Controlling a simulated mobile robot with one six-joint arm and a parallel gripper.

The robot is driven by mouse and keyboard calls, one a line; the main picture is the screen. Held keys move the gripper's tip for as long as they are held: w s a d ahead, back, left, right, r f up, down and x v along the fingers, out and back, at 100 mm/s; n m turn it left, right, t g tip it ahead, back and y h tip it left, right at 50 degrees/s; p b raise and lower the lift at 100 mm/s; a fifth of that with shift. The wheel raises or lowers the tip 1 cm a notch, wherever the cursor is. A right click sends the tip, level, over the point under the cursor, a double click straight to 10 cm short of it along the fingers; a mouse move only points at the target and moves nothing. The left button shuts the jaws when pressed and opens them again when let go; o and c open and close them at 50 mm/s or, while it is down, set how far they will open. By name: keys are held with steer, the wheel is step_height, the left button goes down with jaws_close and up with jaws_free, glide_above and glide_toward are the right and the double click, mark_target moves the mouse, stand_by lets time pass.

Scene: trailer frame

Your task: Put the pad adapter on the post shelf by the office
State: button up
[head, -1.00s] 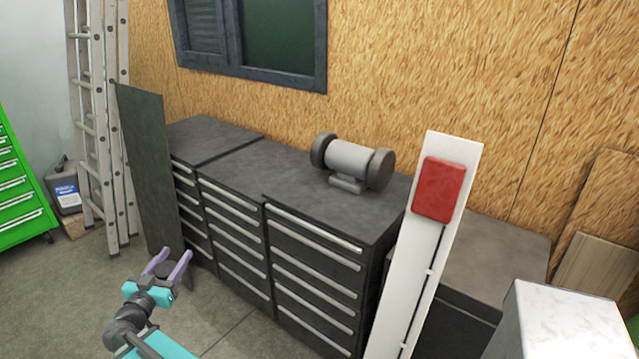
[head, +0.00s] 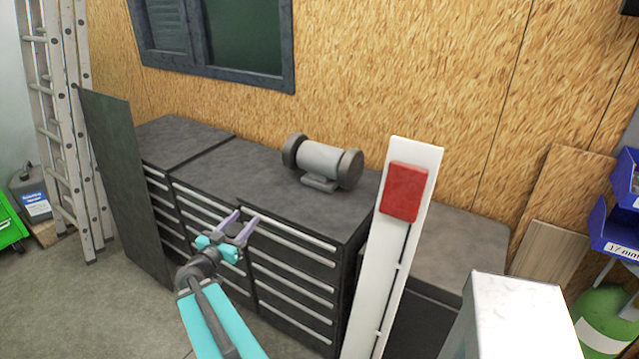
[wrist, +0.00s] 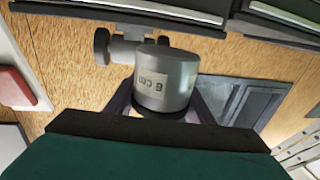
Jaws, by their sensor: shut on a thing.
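My gripper (head: 246,221) is in front of the dark drawer cabinets in the head view. It is shut on a short grey cylinder with a pale label, the pad adapter (wrist: 165,80), which sits between the fingers in the wrist view. The label's print appears upside down and I cannot read it surely. In the head view the adapter is small and hard to make out between the purple fingers. I cannot pick out the post shelf or the office in these frames.
Dark drawer cabinets (head: 300,262) stand along the chipboard wall, with a bench grinder (head: 322,163) on top. A dark panel (head: 125,185) and ladder (head: 62,130) lean at left. Blue bins (head: 618,225) and a green cylinder (head: 604,318) are at right. Floor is clear at lower left.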

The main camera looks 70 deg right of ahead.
steer(key=s+d+r+m+g+p, duration=0.1)
steer(key=s+d, duration=0.2)
steer(key=s, duration=0.3)
steer(key=s+d+r+m+g+p, duration=0.1)
steer(key=s+d+g+p, duration=0.1)
steer(key=s+d, duration=0.2)
steer(key=s+d+r+m+g+y+p, duration=0.1)
steer(key=s+d+r+p, duration=0.1)
steer(key=s, duration=0.7)
steer(key=shift+s+d+g, duration=0.25)
steer(key=shift+d+g, duration=0.05)
steer(key=shift+d, duration=0.4)
steer(key=shift+w+d+f+b, duration=0.1)
steer(key=shift+d+f+b, duration=0.1)
steer(key=shift+b, duration=0.7)
steer(key=b, duration=0.2)
steer(key=d+b, duration=0.1)
steer(key=b, duration=0.2)
steer(key=shift+w, duration=0.25)
steer(key=d+b, duration=0.1)
steer(key=b, duration=0.6)
steer(key=shift+w+b, duration=0.25)
steer(key=shift+b, duration=0.1)
